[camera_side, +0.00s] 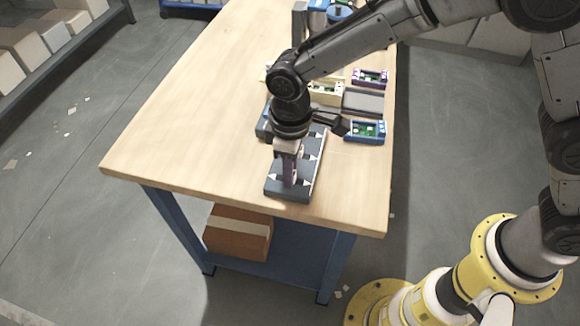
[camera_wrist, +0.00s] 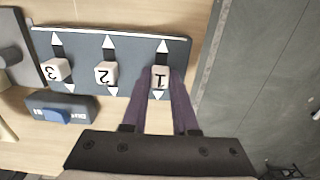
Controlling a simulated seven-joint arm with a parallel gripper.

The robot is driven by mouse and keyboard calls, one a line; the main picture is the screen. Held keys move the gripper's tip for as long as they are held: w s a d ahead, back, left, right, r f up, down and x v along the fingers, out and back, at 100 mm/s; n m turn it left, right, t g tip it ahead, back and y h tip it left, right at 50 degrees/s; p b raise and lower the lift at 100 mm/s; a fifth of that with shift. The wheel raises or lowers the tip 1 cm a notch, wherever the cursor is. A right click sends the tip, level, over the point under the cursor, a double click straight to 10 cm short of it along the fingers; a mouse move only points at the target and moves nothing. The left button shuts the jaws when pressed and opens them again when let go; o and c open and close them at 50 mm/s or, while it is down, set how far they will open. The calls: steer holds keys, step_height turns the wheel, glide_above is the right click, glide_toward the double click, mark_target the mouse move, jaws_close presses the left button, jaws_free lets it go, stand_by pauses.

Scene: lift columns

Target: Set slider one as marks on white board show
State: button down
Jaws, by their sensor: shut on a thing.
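The dark slider panel (camera_wrist: 132,50) has three numbered white knobs in slots, with white triangles at the slot ends. Slider one (camera_wrist: 160,76) sits between the purple fingers of my gripper (camera_wrist: 160,84), which is shut on it. It stands nearer the lower triangle of its slot in the wrist view. Slider two (camera_wrist: 105,73) and slider three (camera_wrist: 55,70) stand at similar heights in their slots. In the side view the panel (camera_side: 288,193) lies at the table's front, with my gripper (camera_side: 288,178) down on it, hiding its knobs. I cannot make out a marked white board.
A dark box with a blue button (camera_wrist: 58,116) sits beside the panel. The table's left side is clear.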

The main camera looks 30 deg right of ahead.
mark_target(300, 182)
steer(key=shift+s+d, duration=0.7)
steer(key=c, duration=0.7)
jaws_free()
steer(key=shift+r, duration=0.1)
step_height(300, 182, up, 14)
steer(key=shift+f, duration=0.1)
